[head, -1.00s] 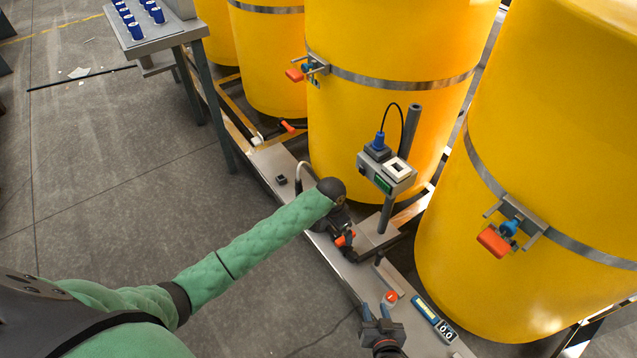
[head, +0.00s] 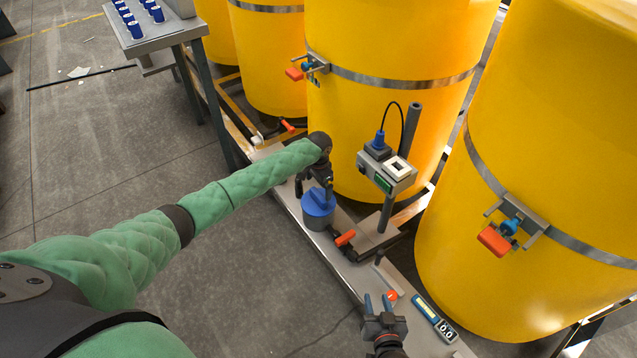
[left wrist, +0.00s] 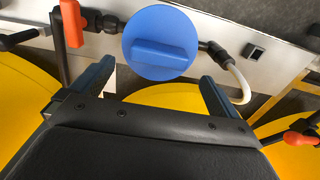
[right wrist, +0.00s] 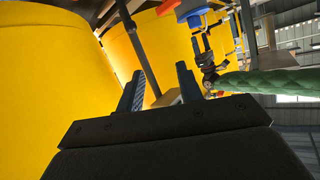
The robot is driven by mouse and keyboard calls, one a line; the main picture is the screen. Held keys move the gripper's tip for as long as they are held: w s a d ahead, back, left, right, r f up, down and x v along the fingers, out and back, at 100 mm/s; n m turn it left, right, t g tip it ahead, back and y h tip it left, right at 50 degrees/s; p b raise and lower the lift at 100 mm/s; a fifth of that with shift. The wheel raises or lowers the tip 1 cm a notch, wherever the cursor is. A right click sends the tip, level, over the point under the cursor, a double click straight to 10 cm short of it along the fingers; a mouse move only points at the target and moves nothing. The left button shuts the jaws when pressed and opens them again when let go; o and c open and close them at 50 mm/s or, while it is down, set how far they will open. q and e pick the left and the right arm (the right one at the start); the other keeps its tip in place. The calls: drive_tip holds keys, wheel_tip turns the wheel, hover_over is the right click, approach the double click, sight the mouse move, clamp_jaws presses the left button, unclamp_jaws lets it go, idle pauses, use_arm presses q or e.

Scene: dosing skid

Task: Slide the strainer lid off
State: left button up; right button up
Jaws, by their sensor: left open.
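The strainer is a grey pot (head: 318,222) on the skid's ledge, with a round blue lid (head: 319,203) on top. The left wrist view shows the lid (left wrist: 160,25) face-on, with a raised bar grip (left wrist: 162,55) across it. My left gripper (head: 315,184) is just behind the lid in the head view and partly hides it. In its wrist view my left gripper (left wrist: 155,88) is open and empty, its fingers apart below the lid. My right gripper (head: 377,303) is open and empty over the ledge's near part, away from the strainer; its fingers also show apart in its wrist view (right wrist: 160,85).
An orange valve handle (head: 345,238) is right of the strainer. A post with a grey control box (head: 387,172) stands behind it. Large yellow tanks (head: 385,45) line the back. A display (head: 434,318) lies near my right gripper. Open floor is left of the ledge.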

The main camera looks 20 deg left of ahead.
sight(318, 194)
use_arm(q)
wheel_tip(318, 194, down, 6)
drive_tip(key=shift+r+b, duration=0.15)
drive_tip(key=shift+b, duration=0.35)
drive_tip(key=shift+f, duration=0.35)
use_arm(e)
drive_tip(key=w+r+t, duration=0.4)
drive_tip(key=r, duration=0.9)
drive_tip(key=shift+t+y, duration=0.3)
drive_tip(key=shift+y, duration=0.1)
drive_tip(key=shift+a, duration=0.1)
use_arm(q)
drive_tip(key=c, duration=0.9)
drive_tip(key=shift+r+p, duration=2.15)
drive_tip(key=shift+p, duration=0.2)
drive_tip(key=shift+c, duration=0.2)
use_arm(e)
drive_tip(key=shift+r, duration=2.3)
